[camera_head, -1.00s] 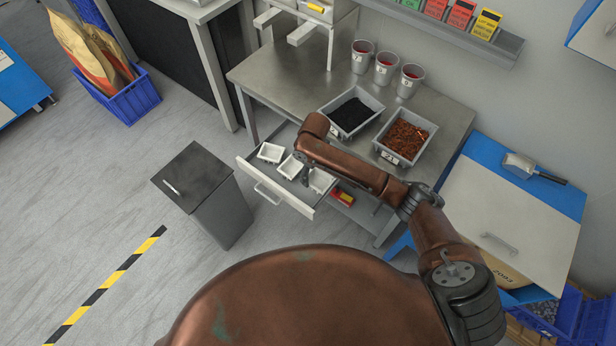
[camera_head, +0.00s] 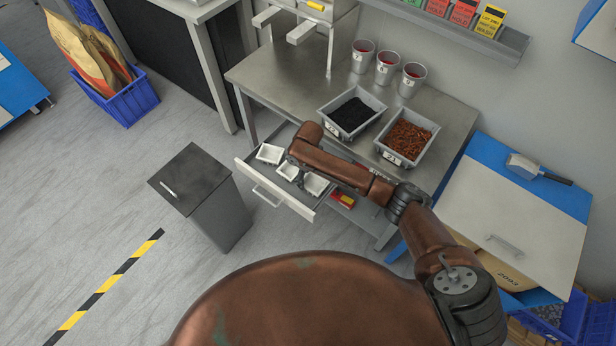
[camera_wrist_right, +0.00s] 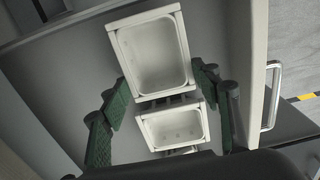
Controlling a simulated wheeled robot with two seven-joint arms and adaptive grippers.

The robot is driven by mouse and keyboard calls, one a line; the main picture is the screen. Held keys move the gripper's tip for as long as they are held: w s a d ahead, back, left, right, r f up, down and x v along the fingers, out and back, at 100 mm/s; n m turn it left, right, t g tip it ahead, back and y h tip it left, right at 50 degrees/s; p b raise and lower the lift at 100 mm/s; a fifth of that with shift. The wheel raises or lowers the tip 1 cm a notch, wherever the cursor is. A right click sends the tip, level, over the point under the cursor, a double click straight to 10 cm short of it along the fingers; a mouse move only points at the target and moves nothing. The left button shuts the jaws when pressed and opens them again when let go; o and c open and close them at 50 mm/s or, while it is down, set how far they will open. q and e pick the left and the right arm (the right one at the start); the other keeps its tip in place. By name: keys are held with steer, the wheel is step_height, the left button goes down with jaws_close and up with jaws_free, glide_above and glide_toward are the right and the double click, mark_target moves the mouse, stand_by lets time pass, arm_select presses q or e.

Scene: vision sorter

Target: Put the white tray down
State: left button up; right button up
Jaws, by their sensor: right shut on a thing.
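Three small white trays are in or over the open drawer (camera_head: 300,207): a left one (camera_head: 270,153), a middle one (camera_head: 286,171) and a right one (camera_head: 317,185). My right gripper (camera_head: 303,182) is shut on the right tray. In the right wrist view, the green fingers of my right gripper (camera_wrist_right: 160,80) flank this white tray (camera_wrist_right: 152,55), which is empty and looks larger than the middle tray (camera_wrist_right: 175,127). I cannot tell whether the held tray touches the drawer floor. My arm hides part of the drawer. My left gripper is out of view.
The steel table (camera_head: 290,80) above the drawer bears a bin of black pieces (camera_head: 372,98) and a bin of orange-brown pieces (camera_head: 430,127). Several grey cups stand behind them. A dark grey waste bin (camera_head: 222,215) stands left of the drawer front, which has a handle (camera_wrist_right: 271,100).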

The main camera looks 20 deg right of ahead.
mark_target(308, 183)
steer(key=shift+f, duration=0.2)
steer(key=o, duration=1.3)
step_height(308, 183, up, 12)
steer(key=p, duration=0.2)
steer(key=shift+r, duration=0.2)
